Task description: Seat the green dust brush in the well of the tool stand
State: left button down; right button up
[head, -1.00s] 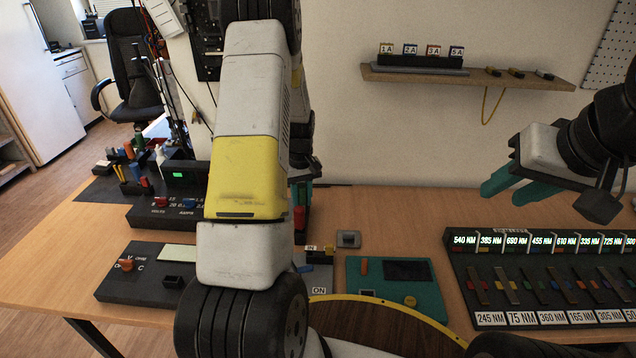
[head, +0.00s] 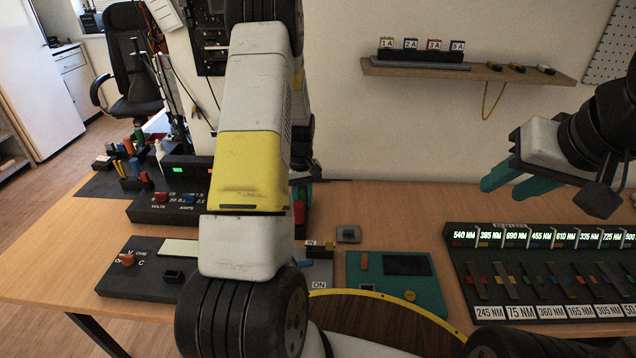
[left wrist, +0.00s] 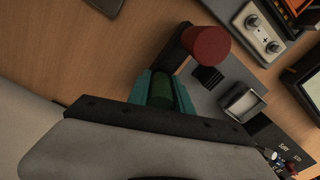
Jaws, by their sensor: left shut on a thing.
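My left gripper (left wrist: 162,92) is shut on the green dust brush (left wrist: 160,88); only a short dark green cylinder of it shows between the teal fingers. In the head view my own left arm hides most of this gripper and the brush. In the left wrist view a grey block with a square-rimmed opening (left wrist: 243,103) lies to the right of the brush, and a red cylinder (left wrist: 207,45) stands near it. I cannot tell for sure which part is the tool stand's well. My right gripper (head: 518,184) is open and empty above the table at the right.
A teal panel (head: 425,296), a dark meter box (head: 125,280) and a rack of labelled strips (head: 458,262) stand on the wooden table. Several coloured tools (head: 130,165) stand at the back left. A wall shelf (head: 480,75) hangs behind. The table's back middle is mostly clear.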

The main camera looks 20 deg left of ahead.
aim_at(302, 187)
pick_arm(q)
jog(key=c, duration=1.1)
grip_release()
jog(key=shift+f, duration=0.1)
jog(key=shift+o, duration=0.2)
notch_tip(302, 187, up, 8)
jog(key=shift+f, duration=0.1)
jog(key=s+d+r+m+t, duration=0.1)
jog(key=s+d+r, duration=0.2)
jog(key=r, duration=0.4)
jog(key=s+d+r+m+t+h, duration=0.1)
jog(key=s+d+r+m, duration=0.1)
jog(key=s+r, duration=0.3)
jog(key=s+d+r+m+t, duration=0.1)
jog(key=s+d+r, duration=0.15)
jog(key=r, duration=0.55)
jog(key=s+d+r+m+t, duration=0.1)
jog(key=s+d+r+m, duration=0.1)
jog(key=s, duration=0.5)
jog(key=s+d+r+m+t+h, duration=0.1)
jog(key=s+d+r+m+t, duration=0.1)
jog(key=s+d+r, duration=0.2)
jog(key=s, duration=0.3)
